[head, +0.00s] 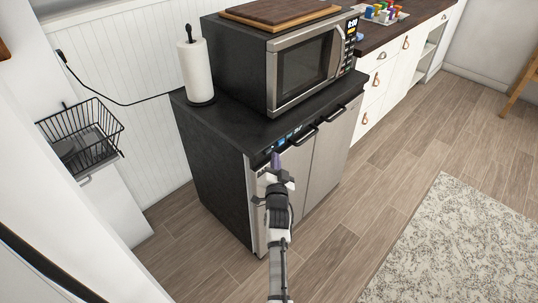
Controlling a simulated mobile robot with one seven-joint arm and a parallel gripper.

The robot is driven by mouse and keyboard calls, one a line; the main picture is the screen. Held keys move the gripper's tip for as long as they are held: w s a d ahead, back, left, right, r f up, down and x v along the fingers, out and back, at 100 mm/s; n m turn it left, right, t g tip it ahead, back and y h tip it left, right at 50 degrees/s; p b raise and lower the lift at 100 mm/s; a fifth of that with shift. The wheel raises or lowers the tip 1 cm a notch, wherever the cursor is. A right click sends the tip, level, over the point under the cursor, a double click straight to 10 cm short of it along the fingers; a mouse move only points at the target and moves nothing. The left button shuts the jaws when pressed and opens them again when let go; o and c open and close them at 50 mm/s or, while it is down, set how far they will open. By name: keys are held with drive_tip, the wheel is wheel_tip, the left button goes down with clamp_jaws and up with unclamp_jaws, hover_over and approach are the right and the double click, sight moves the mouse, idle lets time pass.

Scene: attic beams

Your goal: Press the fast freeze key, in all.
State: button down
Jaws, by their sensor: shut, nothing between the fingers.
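A black-topped appliance (213,165) with two steel doors stands against the white wall. A dark control strip (297,132) with a small lit blue display runs along the top of its front. The separate keys are too small to tell apart, so I cannot pick out the fast freeze key. My gripper (276,161) is shut and empty, just in front of the left door near the strip's left end. It hides part of the door and perhaps part of the strip. I cannot tell whether its tip touches the panel.
Dark bar handles (334,113) stick out at the tops of the doors. A microwave (306,70) and a paper towel roll (195,71) stand on top. A wire basket (82,137) is at left. The wood floor (350,215) in front is clear, with a rug (465,245) at right.

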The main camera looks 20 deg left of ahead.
drive_tip(key=shift+d, duration=0.1)
drive_tip(key=d+b, duration=0.1)
drive_tip(key=b, duration=0.1)
drive_tip(key=s+d+b, duration=0.1)
drive_tip(key=d+b, duration=0.1)
drive_tip(key=b, duration=0.1)
drive_tip(key=d+b, duration=0.1)
drive_tip(key=b, duration=0.2)
drive_tip(key=shift+s+d, duration=0.3)
drive_tip(key=shift+s, duration=0.05)
idle(0.8)
